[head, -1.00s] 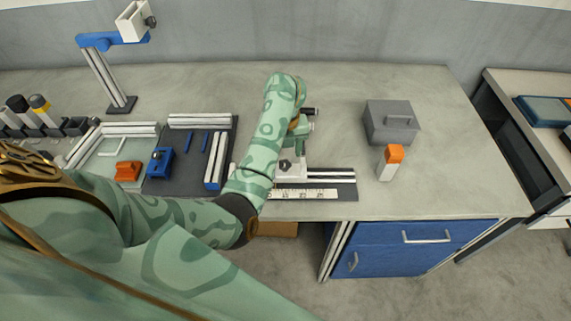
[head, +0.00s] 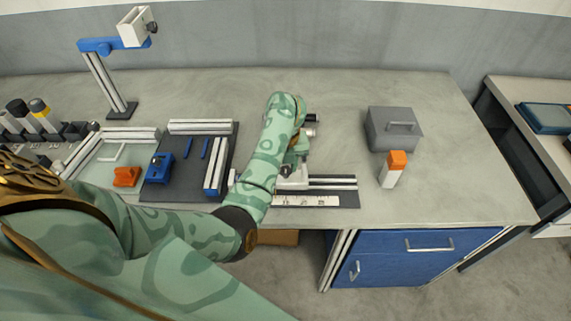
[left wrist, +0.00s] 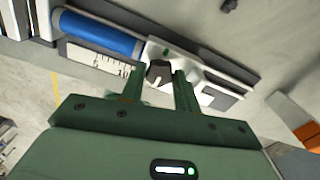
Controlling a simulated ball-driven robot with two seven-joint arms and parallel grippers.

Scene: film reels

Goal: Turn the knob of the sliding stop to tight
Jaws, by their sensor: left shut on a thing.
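The sliding stop (head: 294,183) is a white block on a metal rail (head: 335,180) above a white ruler strip (head: 310,201). It also shows in the left wrist view (left wrist: 196,62). Its dark knob (left wrist: 158,71) sits between the fingers of my left gripper (left wrist: 159,76), which is shut on it. The knob has a pale mark on its face, partly hidden. In the head view my left gripper (head: 297,158) comes down over the stop from behind, and my forearm hides the rail's left part. My right gripper is not in view.
A blue cylinder (left wrist: 100,33) lies along the rail beside the stop. A dark tray (head: 190,170) with blue parts lies left. The bench's right end is clear.

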